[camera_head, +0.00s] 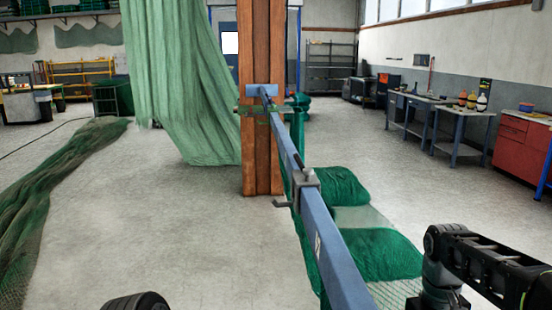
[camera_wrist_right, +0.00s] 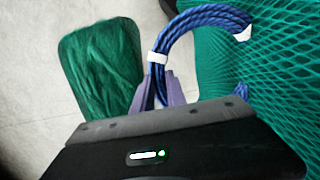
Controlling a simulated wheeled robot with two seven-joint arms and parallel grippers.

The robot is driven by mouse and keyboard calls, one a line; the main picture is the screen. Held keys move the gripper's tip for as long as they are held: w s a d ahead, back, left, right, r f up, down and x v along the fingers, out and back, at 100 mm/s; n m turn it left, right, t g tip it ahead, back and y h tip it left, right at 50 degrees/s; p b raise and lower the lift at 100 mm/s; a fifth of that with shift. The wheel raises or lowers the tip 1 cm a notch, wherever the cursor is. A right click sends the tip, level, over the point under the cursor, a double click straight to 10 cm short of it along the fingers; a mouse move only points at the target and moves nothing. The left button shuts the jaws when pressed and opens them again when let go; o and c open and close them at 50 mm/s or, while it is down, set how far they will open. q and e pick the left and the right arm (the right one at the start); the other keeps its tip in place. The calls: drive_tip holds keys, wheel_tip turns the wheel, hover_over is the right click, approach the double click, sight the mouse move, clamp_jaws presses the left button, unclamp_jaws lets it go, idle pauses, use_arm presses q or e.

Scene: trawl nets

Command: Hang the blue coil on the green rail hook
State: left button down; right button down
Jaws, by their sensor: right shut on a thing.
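The blue coil (camera_wrist_right: 205,19) is a bundle of blue rope with white ties, seen in the right wrist view. My right gripper (camera_wrist_right: 162,84) is shut on its lower left part, near a white tie. The rest of the coil arches up and to the right, against green netting. In the head view a blue rail (camera_head: 325,232) runs from the wooden post toward me. A grey clamp with a small hook (camera_head: 301,188) sits midway on it. Green fittings (camera_head: 262,111) show near the post; I cannot tell which is the green hook. My left gripper is out of view.
Green net bundles (camera_head: 378,253) lie on the floor right of the rail. A green net (camera_head: 180,80) hangs left of the wooden post (camera_head: 262,150). Another net (camera_head: 45,190) lies at left. Workbenches (camera_head: 435,105) line the right wall.

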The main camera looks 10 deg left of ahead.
idle(0.4)
wheel_tip(320, 180, down, 23)
drive_tip(key=s+m, duration=0.1)
drive_tip(key=m, duration=0.2)
drive_tip(key=shift+s+y, duration=0.2)
drive_tip(key=shift+y, duration=0.1)
drive_tip(key=shift+f, duration=0.1)
